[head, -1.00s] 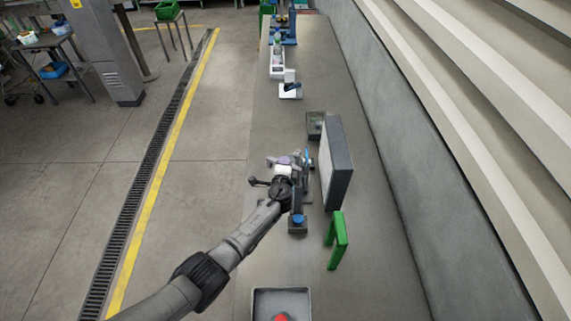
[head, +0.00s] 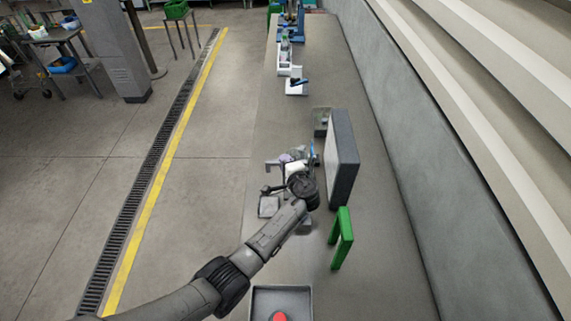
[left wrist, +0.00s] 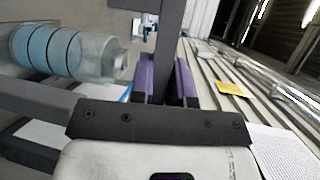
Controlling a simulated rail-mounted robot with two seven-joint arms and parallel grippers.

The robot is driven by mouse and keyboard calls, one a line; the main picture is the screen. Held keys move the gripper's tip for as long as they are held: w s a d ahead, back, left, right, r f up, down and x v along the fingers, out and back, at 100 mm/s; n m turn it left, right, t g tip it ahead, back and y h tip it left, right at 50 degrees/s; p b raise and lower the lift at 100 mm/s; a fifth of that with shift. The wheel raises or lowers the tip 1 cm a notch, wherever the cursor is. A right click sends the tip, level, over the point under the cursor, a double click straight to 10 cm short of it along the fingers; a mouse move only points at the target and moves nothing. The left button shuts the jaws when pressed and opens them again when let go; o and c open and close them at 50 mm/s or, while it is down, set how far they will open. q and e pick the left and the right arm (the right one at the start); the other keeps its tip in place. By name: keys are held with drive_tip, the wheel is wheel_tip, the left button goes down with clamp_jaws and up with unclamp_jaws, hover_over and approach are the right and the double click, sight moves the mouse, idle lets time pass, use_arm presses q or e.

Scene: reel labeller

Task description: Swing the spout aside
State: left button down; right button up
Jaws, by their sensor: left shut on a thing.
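My left gripper (left wrist: 166,82) has purple finger pads, shut on a dark grey upright bar (left wrist: 170,35) in the left wrist view. I take this bar to be the spout; its ends are not clear. In the head view, my left gripper (head: 288,160) is over the bench, at a small machine left of a grey upright panel (head: 343,158). My wrist and forearm hide much of the machine. A flat grey square piece (head: 268,206) shows left of my wrist. My right gripper is not in view.
A green frame (head: 341,238) stands on the bench close to the right of my forearm. A tray (head: 303,293) with a red button is at the near end. In the left wrist view, a clear cylinder with blue bands (left wrist: 70,50) lies close on the left.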

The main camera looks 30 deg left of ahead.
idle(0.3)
use_arm(q)
drive_tip(key=c, duration=1.1)
unclamp_jaws()
drive_tip(key=shift+s+d, duration=0.1)
drive_tip(key=b+v, duration=0.1)
drive_tip(key=v, duration=1.2)
drive_tip(key=shift+d+b, duration=0.3)
drive_tip(key=shift+s+r, duration=0.1)
